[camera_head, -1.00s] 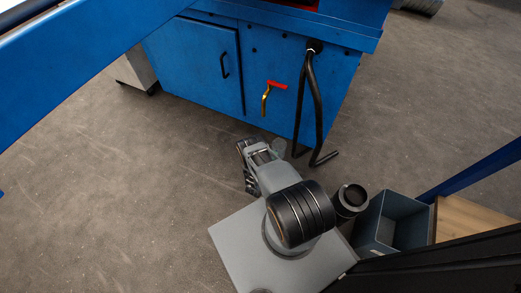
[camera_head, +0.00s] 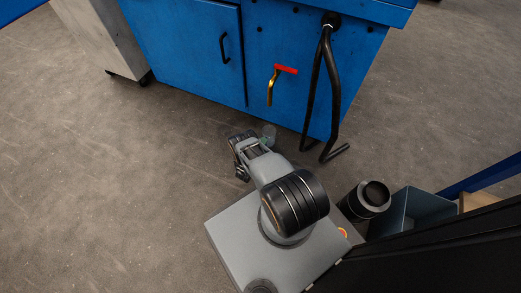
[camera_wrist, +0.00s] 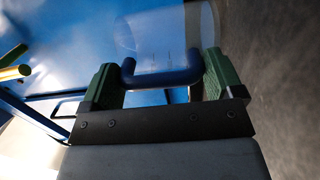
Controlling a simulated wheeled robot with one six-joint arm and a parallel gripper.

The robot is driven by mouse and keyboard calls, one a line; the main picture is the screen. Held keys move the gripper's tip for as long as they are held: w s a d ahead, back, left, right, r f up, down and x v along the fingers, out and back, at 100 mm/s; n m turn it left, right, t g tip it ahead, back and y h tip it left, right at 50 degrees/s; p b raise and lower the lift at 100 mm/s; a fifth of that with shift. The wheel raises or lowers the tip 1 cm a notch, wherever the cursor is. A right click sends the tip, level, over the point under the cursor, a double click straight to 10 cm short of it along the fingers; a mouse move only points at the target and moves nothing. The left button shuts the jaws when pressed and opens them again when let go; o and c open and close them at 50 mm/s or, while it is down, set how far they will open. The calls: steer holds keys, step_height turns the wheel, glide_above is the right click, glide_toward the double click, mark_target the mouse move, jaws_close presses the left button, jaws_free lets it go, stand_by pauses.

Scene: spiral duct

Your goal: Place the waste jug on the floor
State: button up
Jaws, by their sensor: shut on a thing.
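The waste jug is a clear, see-through vessel with a dark blue handle (camera_wrist: 165,78). In the wrist view its body (camera_wrist: 165,35) shows beyond the handle, with faint marks on its wall. My gripper (camera_wrist: 158,82) has green fingers on both sides of the handle and is shut on it. In the head view my gripper (camera_head: 262,144) is low in front of the blue cabinet. The jug (camera_head: 269,132) shows there only as a small pale shape beyond the fingers. Its base is hard to make out, so I cannot tell whether it touches the floor.
A blue cabinet (camera_head: 185,55) stands ahead, with a red-handled brass valve (camera_head: 275,80) and a black hose (camera_head: 317,90) hanging to near the floor. A grey unit (camera_head: 105,35) stands left of it. A grey bin (camera_head: 415,210) is at right. The floor (camera_head: 100,190) at left is clear.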

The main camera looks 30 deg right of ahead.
steer(key=shift+w+f+b, duration=0.2)
steer(key=shift+f+b, duration=0.1)
steer(key=shift+f, duration=0.15)
step_height(320, 180, down, 3)
steer(key=b, duration=0.2)
steer(key=shift+w+b, duration=0.15)
steer(key=shift+b, duration=0.2)
